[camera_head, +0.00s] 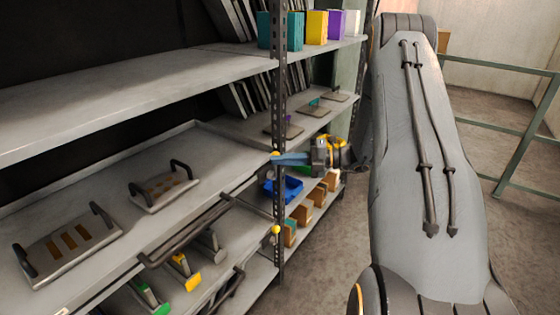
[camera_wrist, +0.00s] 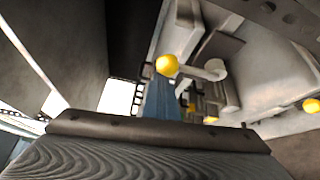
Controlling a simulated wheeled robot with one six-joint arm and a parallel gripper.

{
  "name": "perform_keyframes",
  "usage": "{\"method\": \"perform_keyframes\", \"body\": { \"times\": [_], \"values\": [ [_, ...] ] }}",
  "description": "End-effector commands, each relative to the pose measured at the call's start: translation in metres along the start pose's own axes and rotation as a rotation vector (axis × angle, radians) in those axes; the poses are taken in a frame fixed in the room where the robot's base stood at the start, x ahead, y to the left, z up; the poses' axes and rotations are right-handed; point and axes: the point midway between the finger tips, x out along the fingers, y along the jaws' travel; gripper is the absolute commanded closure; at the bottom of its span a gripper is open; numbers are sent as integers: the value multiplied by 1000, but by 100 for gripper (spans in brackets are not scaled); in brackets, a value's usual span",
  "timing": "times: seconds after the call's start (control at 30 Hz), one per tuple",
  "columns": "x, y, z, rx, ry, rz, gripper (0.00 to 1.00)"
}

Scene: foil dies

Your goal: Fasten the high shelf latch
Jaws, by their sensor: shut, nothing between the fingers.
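The high shelf latch shows as a small yellow knob (camera_head: 276,154) on the dark perforated shelf post. In the wrist view the yellow knob (camera_wrist: 166,65) sits at the end of a short pale arm, just beyond my blue fingers. My gripper (camera_head: 277,160) is shut and empty, its blue fingertips at the post right by this knob; I cannot tell whether they touch it. In the wrist view my gripper (camera_wrist: 160,92) points up toward the knob. A lower yellow knob (camera_head: 276,230) is on the same post; a second yellow knob (camera_wrist: 311,105) shows at the wrist view's right edge.
A tray shelf (camera_head: 120,188) left of the post holds two handled plates. A blue bin (camera_head: 284,188) and several brown boxes stand right of the post. A green railing (camera_head: 500,125) stands at the right, with open floor behind.

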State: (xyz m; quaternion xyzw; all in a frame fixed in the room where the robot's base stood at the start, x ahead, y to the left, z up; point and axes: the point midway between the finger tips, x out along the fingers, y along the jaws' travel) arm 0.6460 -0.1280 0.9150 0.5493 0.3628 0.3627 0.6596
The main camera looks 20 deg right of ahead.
Motion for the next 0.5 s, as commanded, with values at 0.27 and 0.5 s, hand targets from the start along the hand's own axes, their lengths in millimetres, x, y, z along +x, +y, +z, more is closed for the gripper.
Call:
{"method": "perform_keyframes", "body": {
  "times": [0.27, 0.5],
  "values": [
    [-1, 5, 3, -8, -15, -2, 100],
    [19, 17, -25, -3, 6, -1, 100]
  ]
}}
